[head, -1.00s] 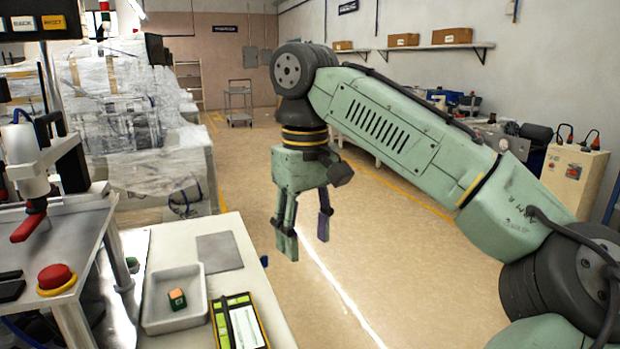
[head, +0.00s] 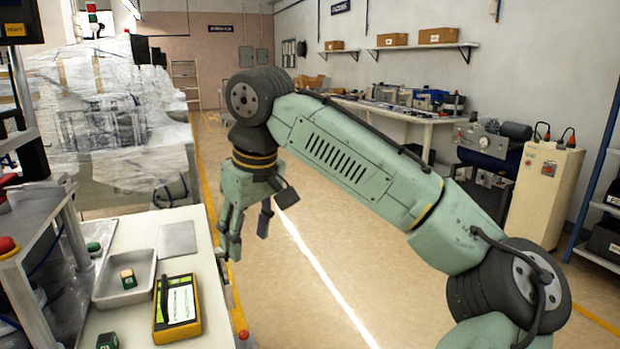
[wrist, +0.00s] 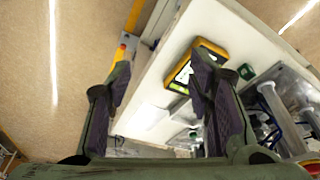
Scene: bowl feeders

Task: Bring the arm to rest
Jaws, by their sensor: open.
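My gripper (head: 250,240) hangs from the green arm with its fingers pointing down. It is in the air beside the right edge of the white table (head: 215,318), over the floor side. Its two fingers are apart with nothing between them. In the wrist view my gripper (wrist: 158,85) shows both dark finger pads spread, with the table edge and floor beyond.
On the table are a grey tray (head: 142,291) holding a small cube (head: 128,278), a yellow-black device (head: 190,328), a green cube (head: 107,341) and a grey plate (head: 178,238). Open floor (head: 330,255) lies right of the table. A cream cabinet (head: 543,190) stands at right.

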